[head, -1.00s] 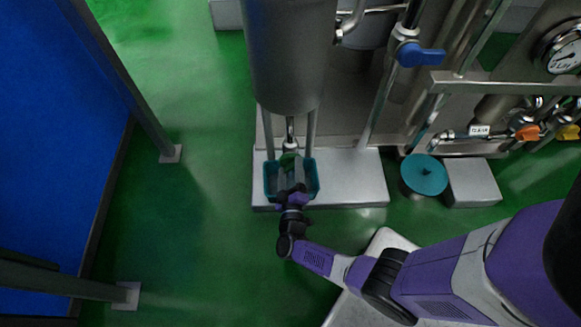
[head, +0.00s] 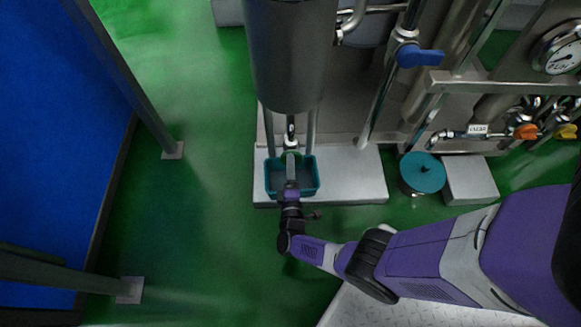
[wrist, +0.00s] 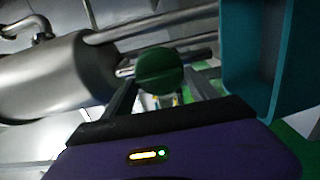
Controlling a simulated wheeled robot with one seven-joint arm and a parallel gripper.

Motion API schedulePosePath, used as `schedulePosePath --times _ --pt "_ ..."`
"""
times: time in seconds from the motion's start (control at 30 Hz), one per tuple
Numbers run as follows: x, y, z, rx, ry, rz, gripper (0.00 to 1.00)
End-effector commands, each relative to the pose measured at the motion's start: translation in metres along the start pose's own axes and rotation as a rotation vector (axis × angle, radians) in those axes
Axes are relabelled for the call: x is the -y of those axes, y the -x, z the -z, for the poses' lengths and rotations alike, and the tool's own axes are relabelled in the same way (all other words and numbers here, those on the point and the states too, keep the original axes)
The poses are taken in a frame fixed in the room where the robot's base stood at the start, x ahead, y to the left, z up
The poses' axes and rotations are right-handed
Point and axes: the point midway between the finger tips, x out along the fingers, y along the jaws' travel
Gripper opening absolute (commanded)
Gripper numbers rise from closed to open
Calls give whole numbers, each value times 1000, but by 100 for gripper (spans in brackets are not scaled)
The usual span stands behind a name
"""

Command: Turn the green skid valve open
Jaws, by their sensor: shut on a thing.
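The green valve handle (wrist: 160,72) shows in the wrist view, rounded, at the end of a steel pipe. The two fingers of my gripper (wrist: 162,92) are on either side of it, and my gripper is shut on it. In the head view my gripper (head: 291,160) reaches over a teal bin to the outlet under the steel tank (head: 286,60). The handle is mostly hidden there by my gripper.
The teal bin (head: 270,186) stands on a grey plinth (head: 355,185) below the outlet, close beside my gripper. A blue-handled valve (head: 420,56), orange (head: 526,131) and yellow (head: 567,131) handles and a teal-lidded pot (head: 422,173) are to the right. Green floor at left is clear.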

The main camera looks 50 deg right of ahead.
Motion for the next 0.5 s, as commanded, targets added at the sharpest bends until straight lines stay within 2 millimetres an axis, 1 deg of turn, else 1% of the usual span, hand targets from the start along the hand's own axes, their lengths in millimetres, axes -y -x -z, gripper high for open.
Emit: schedulePosePath --times 0.47,0.5 --pt "1 0 0 0 17 3 27" --pt "1 0 0 0 17 3 69"
